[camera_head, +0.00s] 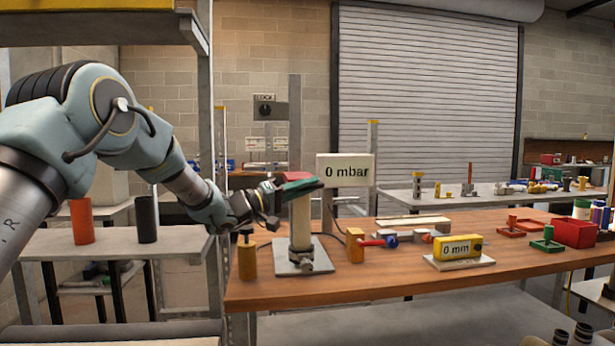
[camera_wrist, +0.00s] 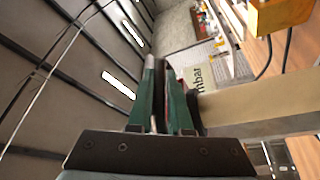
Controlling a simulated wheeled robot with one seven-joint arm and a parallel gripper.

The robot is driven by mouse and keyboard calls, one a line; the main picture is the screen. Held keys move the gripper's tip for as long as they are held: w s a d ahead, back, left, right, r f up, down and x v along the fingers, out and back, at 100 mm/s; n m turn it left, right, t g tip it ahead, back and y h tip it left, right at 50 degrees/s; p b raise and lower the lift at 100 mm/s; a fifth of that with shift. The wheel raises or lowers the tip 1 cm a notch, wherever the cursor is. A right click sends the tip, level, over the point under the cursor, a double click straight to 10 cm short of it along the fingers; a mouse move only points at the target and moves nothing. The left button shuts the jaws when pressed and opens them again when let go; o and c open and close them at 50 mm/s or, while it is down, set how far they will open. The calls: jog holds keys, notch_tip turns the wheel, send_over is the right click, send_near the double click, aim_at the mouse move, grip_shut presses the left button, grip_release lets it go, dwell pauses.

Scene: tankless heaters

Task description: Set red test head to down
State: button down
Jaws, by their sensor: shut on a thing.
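The red test head (camera_head: 294,175) sits at the top of a pale upright column (camera_head: 301,222) on a grey base plate (camera_head: 303,256) near the table's left end. My gripper (camera_head: 303,186) reaches in from the left, its dark green fingers closed at the head. In the wrist view my gripper (camera_wrist: 160,80) shows both green fingers close together, with a thin strip of red beside them. Most of the head is hidden by the fingers. The column (camera_wrist: 250,105) runs off to the right in that view.
A "0 mbar" display (camera_head: 346,170) stands just behind the column. A yellow block (camera_head: 355,245) and a yellow "0 mm" gauge (camera_head: 458,248) are to its right on the wooden table (camera_head: 380,280).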

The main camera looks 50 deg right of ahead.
jog(key=shift+f, duration=0.15)
jog(key=c, duration=0.8)
grip_release()
jog(key=shift+c, duration=0.2)
jog(key=b+v, duration=0.1)
jog(key=v, duration=0.9)
jog(key=shift+w+a+b, duration=0.15)
jog(key=shift+a+b, duration=0.2)
jog(key=shift+b, duration=0.05)
